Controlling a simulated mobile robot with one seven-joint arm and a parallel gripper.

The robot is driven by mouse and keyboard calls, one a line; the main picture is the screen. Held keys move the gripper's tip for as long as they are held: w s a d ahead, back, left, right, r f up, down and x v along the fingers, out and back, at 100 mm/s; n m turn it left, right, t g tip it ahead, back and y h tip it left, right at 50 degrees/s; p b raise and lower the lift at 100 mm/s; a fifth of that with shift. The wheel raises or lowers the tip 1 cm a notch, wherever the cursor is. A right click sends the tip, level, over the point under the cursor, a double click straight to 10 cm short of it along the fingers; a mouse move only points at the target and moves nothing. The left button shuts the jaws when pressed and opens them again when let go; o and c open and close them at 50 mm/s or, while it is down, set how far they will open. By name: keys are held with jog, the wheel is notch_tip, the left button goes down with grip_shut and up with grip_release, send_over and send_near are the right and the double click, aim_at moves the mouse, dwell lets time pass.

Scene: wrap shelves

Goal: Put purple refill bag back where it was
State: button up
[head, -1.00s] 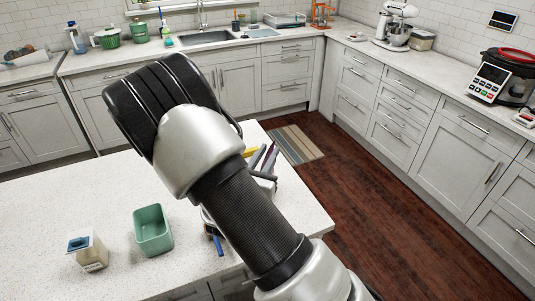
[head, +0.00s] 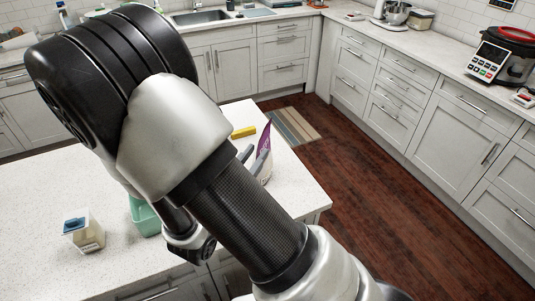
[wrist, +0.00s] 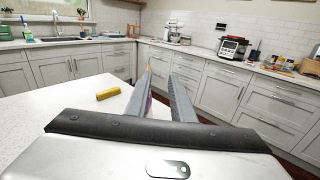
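The purple refill bag (head: 265,144) stands upright near the right edge of the white island top in the head view, partly hidden behind a finger. Its lower part is pale. In the wrist view only a thin purple and orange sliver (wrist: 150,84) of it shows by the left finger's inner side. My gripper (head: 254,156) is at the bag, its two grey fingers apart. In the wrist view a clear gap shows between the fingers of my gripper (wrist: 160,82). I cannot tell whether a finger touches the bag.
A yellow block (head: 243,132) lies on the island (head: 50,190) just left of the bag. A striped mat (head: 292,125) lies on the floor beyond.

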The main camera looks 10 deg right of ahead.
jog(key=s+d+r+m+g+h, duration=0.1)
jog(key=s+d+r+m+g, duration=0.1)
jog(key=s+d+m+g, duration=0.3)
jog(key=s+d+r+m+g+h, duration=0.2)
jog(key=s+d+r+m+g, duration=0.15)
jog(key=d+m, duration=0.3)
jog(key=s+d+m+g+y, duration=0.1)
jog(key=s+m+g+y, duration=0.45)
jog(key=s+m, duration=0.25)
jog(key=s+a+r+m+t+y, duration=0.1)
jog(key=a+r+m+t+y, duration=0.4)
jog(key=a+r+m+y, duration=0.3)
jog(key=shift+s+r+t, duration=0.15)
jog(key=shift+r+t, duration=0.05)
jog(key=shift+t, duration=0.1)
